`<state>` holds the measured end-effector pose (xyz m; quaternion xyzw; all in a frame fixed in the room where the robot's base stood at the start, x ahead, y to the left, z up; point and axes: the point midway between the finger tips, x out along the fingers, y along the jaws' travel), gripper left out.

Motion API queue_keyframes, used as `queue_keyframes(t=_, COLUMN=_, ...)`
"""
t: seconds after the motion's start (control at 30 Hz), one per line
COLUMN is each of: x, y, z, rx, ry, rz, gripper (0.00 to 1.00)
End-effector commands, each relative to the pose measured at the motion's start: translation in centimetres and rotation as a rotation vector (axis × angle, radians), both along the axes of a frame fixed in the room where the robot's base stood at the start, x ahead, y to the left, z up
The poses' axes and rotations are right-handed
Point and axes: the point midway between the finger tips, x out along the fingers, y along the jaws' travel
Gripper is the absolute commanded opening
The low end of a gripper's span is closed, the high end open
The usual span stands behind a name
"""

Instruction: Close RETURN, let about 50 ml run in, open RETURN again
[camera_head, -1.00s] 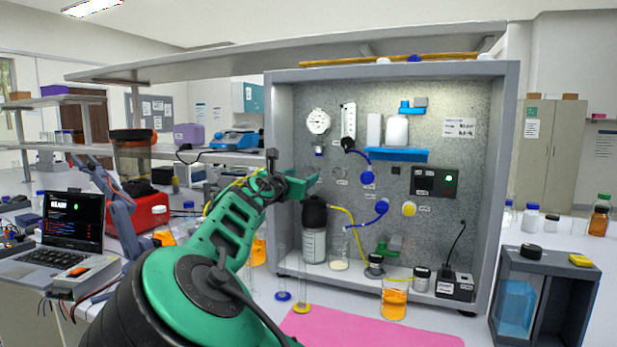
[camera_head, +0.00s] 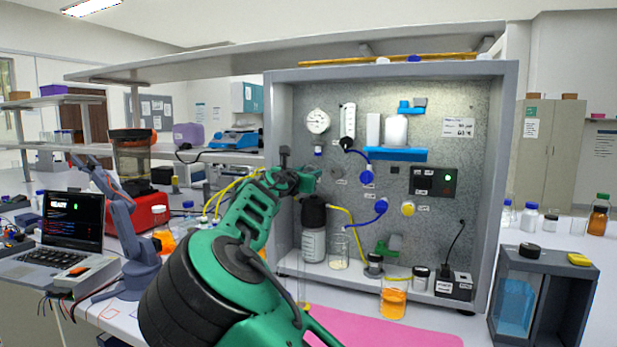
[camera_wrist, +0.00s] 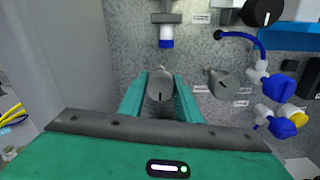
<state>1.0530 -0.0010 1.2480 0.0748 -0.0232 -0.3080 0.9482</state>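My gripper (camera_wrist: 160,90) is open, its two green fingers on either side of a grey knob (camera_wrist: 160,84) on the panel. A narrow gap seems to show beside the knob; I cannot tell if either finger touches it. The RETURN label is not readable, so I cannot tell which valve bears it. A second grey knob (camera_wrist: 222,82) sits to the right. In the head view my gripper (camera_head: 306,180) is at the panel's left part and hides the knob. A small clear beaker (camera_head: 339,250) stands on the rig's shelf; its liquid level is too small to tell.
Blue-handled valves (camera_wrist: 276,88) lie right of the knobs. A blue-ended fitting (camera_wrist: 166,37) hangs above the fingers. A black-topped bottle (camera_head: 313,240) stands below my gripper. A beaker of orange liquid (camera_head: 395,298) stands at the rig's front. The pink mat (camera_head: 375,330) has clear room.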

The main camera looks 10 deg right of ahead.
Motion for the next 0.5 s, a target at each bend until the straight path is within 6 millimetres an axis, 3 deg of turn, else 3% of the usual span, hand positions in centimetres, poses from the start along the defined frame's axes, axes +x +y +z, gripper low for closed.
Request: queue_keyframes(t=0.5, x=0.04, y=0.04, z=0.09, rx=0.069, ry=-0.050, rz=0.002, gripper=0.09)
